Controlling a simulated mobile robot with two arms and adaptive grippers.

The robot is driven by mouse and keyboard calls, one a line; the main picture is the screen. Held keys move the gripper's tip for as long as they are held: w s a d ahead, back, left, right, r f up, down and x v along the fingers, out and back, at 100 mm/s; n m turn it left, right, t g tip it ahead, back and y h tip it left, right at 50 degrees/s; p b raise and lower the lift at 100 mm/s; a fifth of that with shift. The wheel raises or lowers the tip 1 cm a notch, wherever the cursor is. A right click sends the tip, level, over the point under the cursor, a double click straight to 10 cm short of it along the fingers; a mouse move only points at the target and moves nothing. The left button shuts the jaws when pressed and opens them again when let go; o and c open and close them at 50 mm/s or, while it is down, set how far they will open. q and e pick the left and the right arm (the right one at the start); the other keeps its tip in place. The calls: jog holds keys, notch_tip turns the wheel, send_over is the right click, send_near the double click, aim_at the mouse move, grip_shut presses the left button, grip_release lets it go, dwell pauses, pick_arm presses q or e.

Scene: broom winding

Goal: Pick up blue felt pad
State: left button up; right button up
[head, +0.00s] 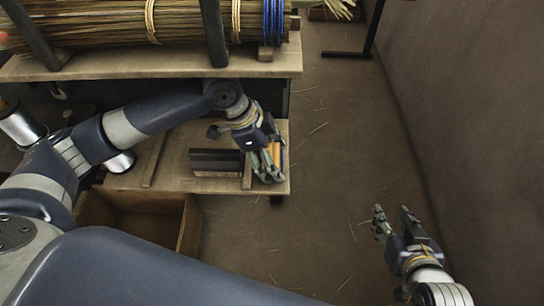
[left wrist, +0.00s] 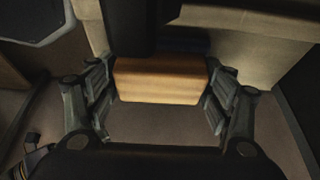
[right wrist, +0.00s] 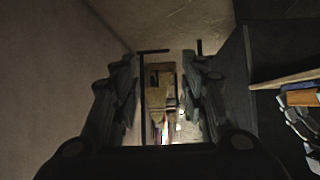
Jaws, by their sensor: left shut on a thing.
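My left gripper (head: 268,172) is at the right end of the lower shelf, its fingers pointing down. It is shut on an orange-tan block (head: 275,152), which also spans the gap between its fingers in the left wrist view (left wrist: 160,82). A dark blue strip (left wrist: 185,45) shows just behind the block there; I cannot tell whether it is the blue felt pad. No other clear blue felt pad shows. The same block appears at the right edge of the right wrist view (right wrist: 302,98). My right gripper (head: 392,212) is open and empty over the floor.
The lower shelf (head: 170,170) holds a dark box-like thing (head: 215,163) left of my left gripper. Above, the upper shelf (head: 150,66) bears a bundle of straw (head: 110,25) and blue cord (head: 273,20). An open crate (head: 190,232) stands below. The floor at right is mostly clear beside a wall.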

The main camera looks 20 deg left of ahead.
aim_at(277, 155)
pick_arm(q)
notch_tip(277, 155, up, 3)
jog(key=shift+r+p, duration=0.2)
jog(key=shift+p, duration=0.6)
jog(key=s, duration=0.1)
jog(key=s+d, duration=0.1)
jog(key=s, duration=0.1)
jog(key=shift+s+r+p, duration=0.1)
jog(key=shift+s+p, duration=0.15)
jog(key=shift+p, duration=0.15)
jog(key=s, duration=0.1)
jog(key=s+d, duration=0.1)
jog(key=s, duration=0.1)
jog(key=shift+p, duration=0.3)
jog(key=s+d+p, duration=0.2)
jog(key=s+d, duration=0.1)
jog(key=s, duration=0.7)
jog(key=shift+s, duration=0.4)
pick_arm(e)
jog(key=s+d+f+g+h, duration=0.1)
jog(key=s+d+f+g, duration=0.1)
jog(key=s, duration=0.3)
jog(key=s+d+f+g, duration=0.2)
jog(key=s+f+g, duration=0.2)
jog(key=s+g, duration=0.1)
jog(key=shift+s+f+h, duration=0.4)
jog(key=shift+s, duration=0.35)
